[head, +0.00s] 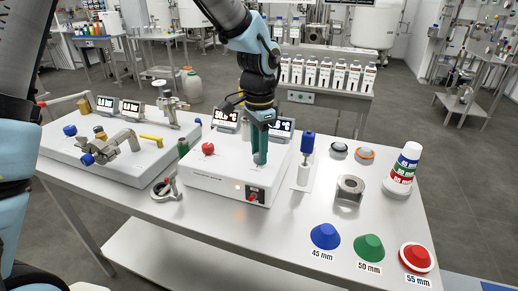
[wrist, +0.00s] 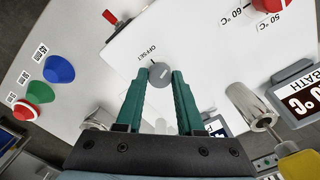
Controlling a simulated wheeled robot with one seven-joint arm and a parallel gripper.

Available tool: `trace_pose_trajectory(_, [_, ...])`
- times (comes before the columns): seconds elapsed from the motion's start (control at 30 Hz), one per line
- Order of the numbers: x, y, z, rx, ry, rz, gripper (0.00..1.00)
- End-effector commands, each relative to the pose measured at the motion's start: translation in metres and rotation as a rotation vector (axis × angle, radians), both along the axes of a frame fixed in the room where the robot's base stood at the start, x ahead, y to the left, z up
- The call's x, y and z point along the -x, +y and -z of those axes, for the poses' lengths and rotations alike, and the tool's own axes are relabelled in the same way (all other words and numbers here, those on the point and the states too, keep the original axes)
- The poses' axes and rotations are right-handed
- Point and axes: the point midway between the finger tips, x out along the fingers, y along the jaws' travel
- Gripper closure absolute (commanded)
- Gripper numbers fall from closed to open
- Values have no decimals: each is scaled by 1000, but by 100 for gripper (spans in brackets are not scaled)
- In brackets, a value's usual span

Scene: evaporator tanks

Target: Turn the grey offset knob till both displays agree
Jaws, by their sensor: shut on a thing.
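The grey offset knob (wrist: 161,75) sits on the white box (wrist: 120,75) beside the printed word OFFSET. My gripper (wrist: 160,72) has its two green fingers on either side of the knob, shut on it. In the head view my gripper (head: 259,160) reaches down to the top of the white box (head: 225,178), and its fingers mostly hide the knob. Two dark displays stand at the box's back edge, a left display (head: 226,114) and a right display (head: 284,124) partly behind my gripper. Their digits are too small to read. A display marked BATH (wrist: 300,98) is cut off in the wrist view.
A red knob (head: 208,148) is on the box top, and a red switch (head: 252,197) on its front. A blue-capped probe (head: 307,145) stands close right.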

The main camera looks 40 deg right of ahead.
Motion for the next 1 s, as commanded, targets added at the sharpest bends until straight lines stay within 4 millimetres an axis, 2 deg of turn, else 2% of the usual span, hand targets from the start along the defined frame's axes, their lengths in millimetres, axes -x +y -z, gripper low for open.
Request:
trace_pose_trajectory(0.43, [0, -2, -1, 4, -1, 11, 100])
trace_pose_trajectory(0.47, [0, -2, -1, 4, -1, 11, 62])
trace_pose_trajectory(0.5, [0, -2, -1, 4, -1, 11, 57])
trace_pose_trajectory(0.73, [0, -1, 0, 2, -1, 11, 33])
trace_pose_trajectory(1.0, [0, -1, -2, 1, -1, 10, 33])
